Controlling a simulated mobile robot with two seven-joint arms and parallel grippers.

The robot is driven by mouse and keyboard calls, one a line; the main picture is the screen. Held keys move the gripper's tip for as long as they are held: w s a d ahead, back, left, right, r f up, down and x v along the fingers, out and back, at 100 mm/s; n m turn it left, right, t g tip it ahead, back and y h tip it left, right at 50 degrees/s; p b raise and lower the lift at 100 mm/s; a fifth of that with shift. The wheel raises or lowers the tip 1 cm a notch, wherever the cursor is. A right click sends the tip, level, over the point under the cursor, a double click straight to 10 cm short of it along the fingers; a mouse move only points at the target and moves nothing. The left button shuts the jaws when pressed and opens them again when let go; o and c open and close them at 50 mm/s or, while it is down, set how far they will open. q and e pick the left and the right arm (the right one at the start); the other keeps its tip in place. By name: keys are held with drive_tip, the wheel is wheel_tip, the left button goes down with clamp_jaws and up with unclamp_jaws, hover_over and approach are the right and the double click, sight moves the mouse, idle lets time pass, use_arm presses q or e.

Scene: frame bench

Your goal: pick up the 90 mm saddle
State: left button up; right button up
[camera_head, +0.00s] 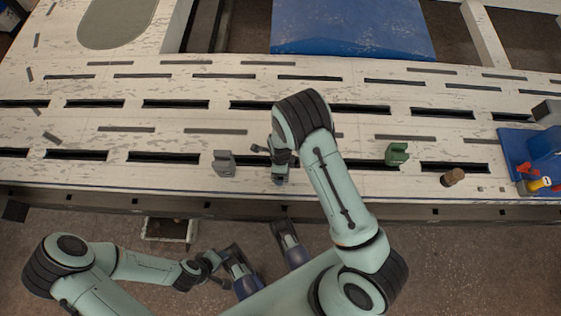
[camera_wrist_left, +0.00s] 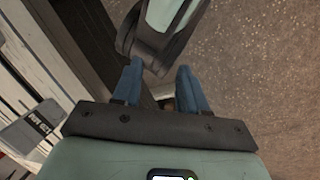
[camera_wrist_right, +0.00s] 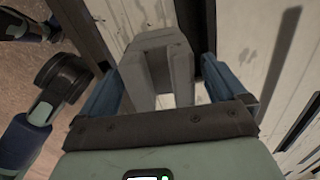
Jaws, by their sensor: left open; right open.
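A grey U-shaped saddle (camera_head: 224,163) stands upright near the bench's front edge. In the right wrist view the grey saddle (camera_wrist_right: 160,62) stands between the blue fingers of my right gripper (camera_wrist_right: 168,82), with its two prongs towards the camera. My right gripper (camera_head: 254,161) is open just right of the saddle in the head view, and contact cannot be told. A green saddle (camera_head: 397,153) stands further right on the bench. No size marking is readable on either saddle. My left gripper (camera_wrist_left: 160,85) is open and empty, low in front of the bench over the floor.
The pale slotted bench top (camera_head: 120,90) is mostly clear around the grey saddle. A brown cylindrical piece (camera_head: 453,177) stands right of the green saddle. A blue fixture (camera_head: 540,155) with small coloured parts is at the far right. A tray (camera_head: 168,230) sits below the bench edge.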

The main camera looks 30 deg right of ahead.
wheel_tip(320, 180, down, 3)
drive_tip(key=shift+f+b, duration=0.1)
drive_tip(key=shift+b, duration=0.25)
drive_tip(key=c, duration=1.4)
